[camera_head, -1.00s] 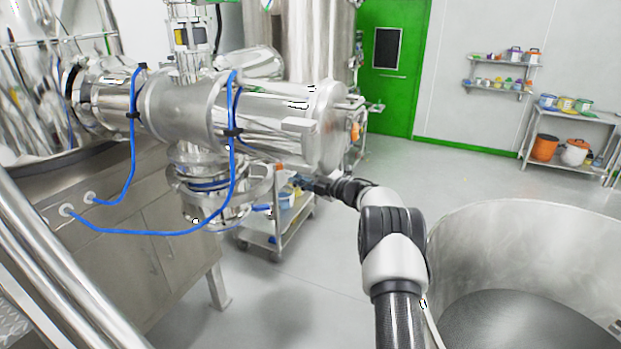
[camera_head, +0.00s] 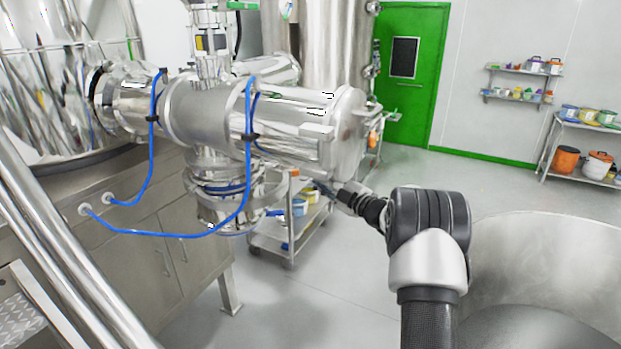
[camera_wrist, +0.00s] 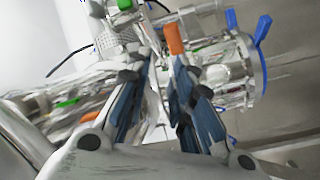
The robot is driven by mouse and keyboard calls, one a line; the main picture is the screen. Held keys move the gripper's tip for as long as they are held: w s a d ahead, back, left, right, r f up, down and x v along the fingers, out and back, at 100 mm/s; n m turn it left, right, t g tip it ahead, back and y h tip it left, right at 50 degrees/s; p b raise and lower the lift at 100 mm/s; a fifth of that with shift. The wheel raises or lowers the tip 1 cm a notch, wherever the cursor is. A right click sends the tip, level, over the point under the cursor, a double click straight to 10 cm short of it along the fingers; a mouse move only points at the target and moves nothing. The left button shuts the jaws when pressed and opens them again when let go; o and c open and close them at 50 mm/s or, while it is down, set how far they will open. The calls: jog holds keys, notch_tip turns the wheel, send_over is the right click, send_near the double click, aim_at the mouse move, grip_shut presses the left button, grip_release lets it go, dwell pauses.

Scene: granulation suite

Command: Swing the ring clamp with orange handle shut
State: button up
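The orange handle (camera_wrist: 174,38) shows in the wrist view just beyond the tips of my gripper (camera_wrist: 160,72), nearer the right finger. The gripper's two blue-padded fingers are apart, with nothing clearly held between them. In the head view a small orange spot (camera_head: 294,172), apparently the same handle, lies just left of my gripper (camera_head: 322,188), under the steel cylinder. The ring clamp's band and its opening cannot be made out clearly. I cannot tell whether the fingers touch the handle.
The horizontal steel housing (camera_head: 290,125) hangs above my gripper. A blue hose (camera_head: 246,150) loops down its front. A cart (camera_head: 285,240) with containers stands below and behind. A large steel drum (camera_head: 545,240) is at right. Open floor lies between.

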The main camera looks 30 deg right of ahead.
jog(key=s+a+m+h, duration=0.1)
jog(key=m, duration=0.3)
jog(key=s+a+m+h, duration=0.1)
jog(key=s+m, duration=0.1)
jog(key=m, duration=0.2)
jog(key=s+a+m+h+b, duration=0.1)
jog(key=s+m+h, duration=0.1)
jog(key=m, duration=0.3)
jog(key=shift+r, duration=0.15)
grip_shut()
jog(key=m+b, duration=0.1)
jog(key=m, duration=0.1)
send_near(303, 172)
jog(key=shift+h, duration=0.4)
jog(key=w, duration=0.2)
jog(key=w+a+r, duration=0.1)
jog(key=w, duration=0.1)
jog(key=w+r, duration=0.1)
jog(key=w, duration=0.2)
jog(key=shift+a, duration=0.3)
jog(key=w+p, duration=0.6)
jog(key=w, duration=0.2)
jog(key=shift+w+d, duration=0.25)
jog(key=shift+w, duration=0.15)
